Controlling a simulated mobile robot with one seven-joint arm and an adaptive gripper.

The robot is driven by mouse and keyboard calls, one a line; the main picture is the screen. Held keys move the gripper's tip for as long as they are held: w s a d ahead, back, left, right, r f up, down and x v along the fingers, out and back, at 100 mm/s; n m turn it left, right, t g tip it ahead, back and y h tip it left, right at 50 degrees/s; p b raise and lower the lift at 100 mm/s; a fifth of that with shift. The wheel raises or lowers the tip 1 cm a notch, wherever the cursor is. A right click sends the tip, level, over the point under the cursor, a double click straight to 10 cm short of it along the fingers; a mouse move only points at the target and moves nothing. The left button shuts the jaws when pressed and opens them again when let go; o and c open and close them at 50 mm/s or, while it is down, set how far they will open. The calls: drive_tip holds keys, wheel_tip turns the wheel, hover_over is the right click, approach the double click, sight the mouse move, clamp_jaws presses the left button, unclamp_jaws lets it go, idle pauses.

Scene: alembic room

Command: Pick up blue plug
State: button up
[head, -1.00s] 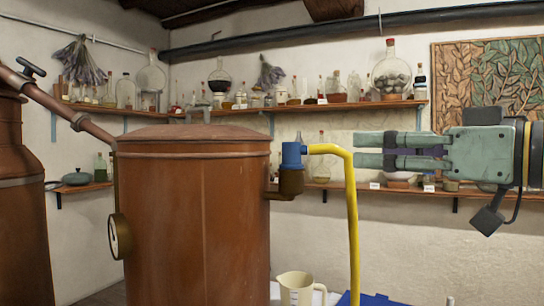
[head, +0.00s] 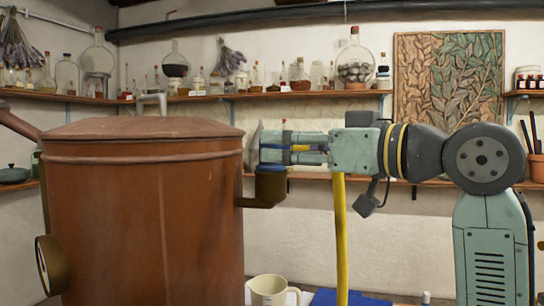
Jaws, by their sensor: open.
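The blue plug (head: 271,168) is on the brass outlet fitting (head: 268,188) at the right side of the copper still (head: 150,190). Only a thin blue strip of it shows below my gripper. A yellow hose (head: 341,235) hangs down behind my gripper; a short yellow piece also shows between the fingers. My gripper (head: 268,147) is level, pointing left, with its fingers at the plug and its tips near the still's upper wall. It is open. The fingers hide most of the plug, so I cannot tell whether they touch it.
A cream jug (head: 268,291) stands below the outlet, beside a blue surface (head: 345,298). Shelves (head: 330,95) of glass bottles line the wall behind. A carved leaf panel (head: 450,80) hangs at the right. The space below my gripper, right of the hose, looks clear.

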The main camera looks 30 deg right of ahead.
drive_tip(key=x, duration=0.4)
drive_tip(key=shift+w+p, duration=0.1)
drive_tip(key=shift+p, duration=0.3)
drive_tip(key=shift+c, duration=0.5)
drive_tip(key=c, duration=1.2)
